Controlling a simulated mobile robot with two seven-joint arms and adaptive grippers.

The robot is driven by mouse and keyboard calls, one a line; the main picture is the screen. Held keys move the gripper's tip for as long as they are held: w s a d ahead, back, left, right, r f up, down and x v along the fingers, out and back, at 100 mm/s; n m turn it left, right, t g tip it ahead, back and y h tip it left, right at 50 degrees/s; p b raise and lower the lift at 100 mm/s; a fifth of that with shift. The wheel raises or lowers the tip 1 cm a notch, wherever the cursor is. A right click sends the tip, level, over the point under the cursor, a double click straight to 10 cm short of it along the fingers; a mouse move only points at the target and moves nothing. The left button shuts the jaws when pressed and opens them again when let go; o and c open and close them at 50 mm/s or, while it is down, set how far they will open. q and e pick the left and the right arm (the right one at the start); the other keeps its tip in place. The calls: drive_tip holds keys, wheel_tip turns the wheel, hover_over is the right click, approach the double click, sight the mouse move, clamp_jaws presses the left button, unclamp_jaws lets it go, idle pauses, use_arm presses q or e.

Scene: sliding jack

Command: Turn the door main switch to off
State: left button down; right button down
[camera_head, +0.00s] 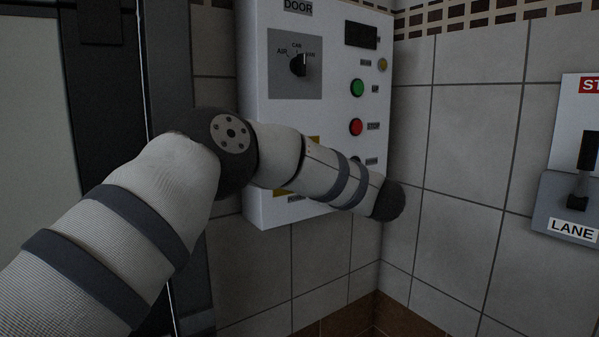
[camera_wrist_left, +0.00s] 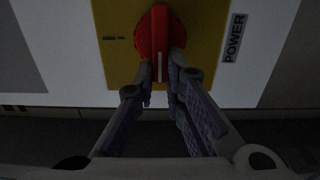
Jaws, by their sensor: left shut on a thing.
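The door control box (camera_head: 272,130) is a white panel labelled DOOR on the tiled wall in the head view. Its main switch is a red rotary knob (camera_wrist_left: 160,36) on a yellow plate (camera_wrist_left: 205,30), beside a POWER label, in the left wrist view. My left gripper (camera_wrist_left: 163,77) has its fingers on both sides of the knob's lower part and is shut on it. A white line on the knob runs up and down in that view. In the head view my left arm hides the knob and most of the yellow plate. My right gripper is not in view.
The box also carries a black selector (camera_head: 298,65), a green button (camera_head: 357,88) and a red button (camera_head: 356,127). A LANE lever box (camera_head: 554,205) hangs on the right wall. A dark door frame (camera_head: 105,90) stands at the left.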

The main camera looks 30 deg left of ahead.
use_arm(q)
drive_tip(key=c, duration=1.7)
unclamp_jaws()
drive_tip(key=shift+o, duration=0.2)
drive_tip(key=v, duration=1.2)
drive_tip(key=shift+f, duration=0.1)
